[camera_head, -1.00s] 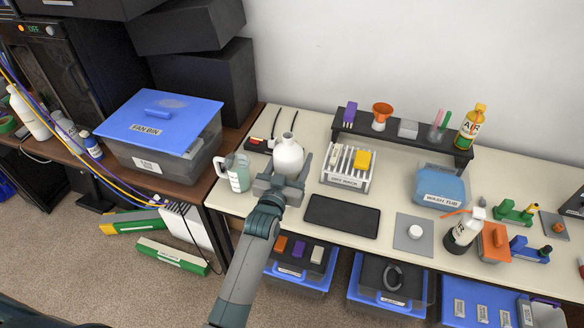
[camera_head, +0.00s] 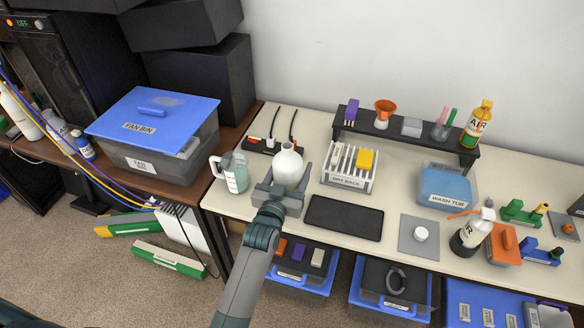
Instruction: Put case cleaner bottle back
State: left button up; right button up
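A round white bottle (camera_head: 288,166) with a short neck is at the left part of the cream table; no label on it is readable. My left gripper (camera_head: 284,181) has its fingers on either side of the bottle's lower body and appears shut on it. The bottle's base is hidden by the gripper, so I cannot tell whether it touches the table. My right gripper is not in view.
A measuring jug (camera_head: 234,174) stands close left of the bottle, and the dry rack (camera_head: 347,181) close right. A power strip (camera_head: 262,145) lies behind. A dark mat (camera_head: 344,218) lies in front right. The fan bin (camera_head: 160,130) stands on the brown desk.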

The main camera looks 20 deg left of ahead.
aim_at(288, 179)
pick_arm(q)
jog(key=o, duration=0.4)
jog(key=shift+c, duration=0.2)
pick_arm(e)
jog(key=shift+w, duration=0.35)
pick_arm(q)
jog(key=shift+r, duration=0.15)
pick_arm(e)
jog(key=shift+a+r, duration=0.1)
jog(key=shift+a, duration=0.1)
pick_arm(q)
jog(key=s+b, duration=0.2)
jog(key=s, duration=1)
jog(key=shift+a, duration=0.2)
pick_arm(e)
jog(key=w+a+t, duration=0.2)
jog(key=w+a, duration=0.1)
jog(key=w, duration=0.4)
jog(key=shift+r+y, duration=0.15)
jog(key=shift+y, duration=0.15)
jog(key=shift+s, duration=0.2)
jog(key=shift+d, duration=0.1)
